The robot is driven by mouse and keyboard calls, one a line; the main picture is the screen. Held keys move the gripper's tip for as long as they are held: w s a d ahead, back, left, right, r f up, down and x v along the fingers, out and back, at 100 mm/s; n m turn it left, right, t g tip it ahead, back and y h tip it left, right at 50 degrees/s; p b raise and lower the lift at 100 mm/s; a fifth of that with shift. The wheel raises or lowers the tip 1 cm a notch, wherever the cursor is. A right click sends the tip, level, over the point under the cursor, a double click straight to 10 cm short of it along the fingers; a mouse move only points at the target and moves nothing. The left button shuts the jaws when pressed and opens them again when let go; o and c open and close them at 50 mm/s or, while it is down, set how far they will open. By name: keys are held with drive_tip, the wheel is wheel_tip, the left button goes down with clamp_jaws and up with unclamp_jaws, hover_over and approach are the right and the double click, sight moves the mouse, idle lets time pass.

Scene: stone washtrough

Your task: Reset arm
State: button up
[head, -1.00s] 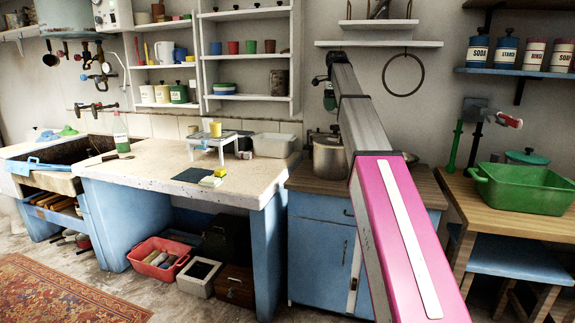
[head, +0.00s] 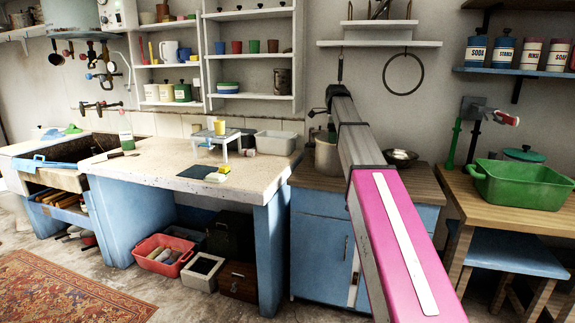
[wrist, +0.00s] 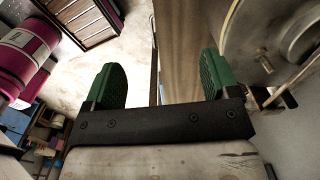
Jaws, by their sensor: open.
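My arm reaches forward from the lower right in the head view, with a pink link close to me and grey links beyond it. My gripper shows in the wrist view (wrist: 158,80). Its two green-padded fingers stand wide apart with nothing between them. In the head view the gripper is mostly hidden by my own arm, near the wall above the blue cabinet. A metal pot (head: 326,156) stands on the cabinet's wooden top, partly hidden by the arm. A large round metal surface (wrist: 270,40) lies close to the right finger in the wrist view.
A shallow dish (head: 400,158) sits right of the arm on the cabinet top. A green basin (head: 520,185) stands on the right table. The stone counter (head: 150,165) holds a small white stand (head: 217,140). Shelves (head: 380,43) hang above. Floor is clear at front left.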

drive_tip(key=s+f+n, duration=0.3)
drive_tip(key=s+f, duration=0.1)
drive_tip(key=f, duration=0.4)
drive_tip(key=s+f+n, duration=0.2)
drive_tip(key=s+f, duration=0.1)
drive_tip(key=f, duration=0.5)
drive_tip(key=s+f+n, duration=1.5)
drive_tip(key=s+f, duration=1.2)
drive_tip(key=f, duration=0.1)
drive_tip(key=shift+s+f, duration=0.3)
drive_tip(key=shift+s, duration=0.05)
drive_tip(key=shift+a, duration=0.1)
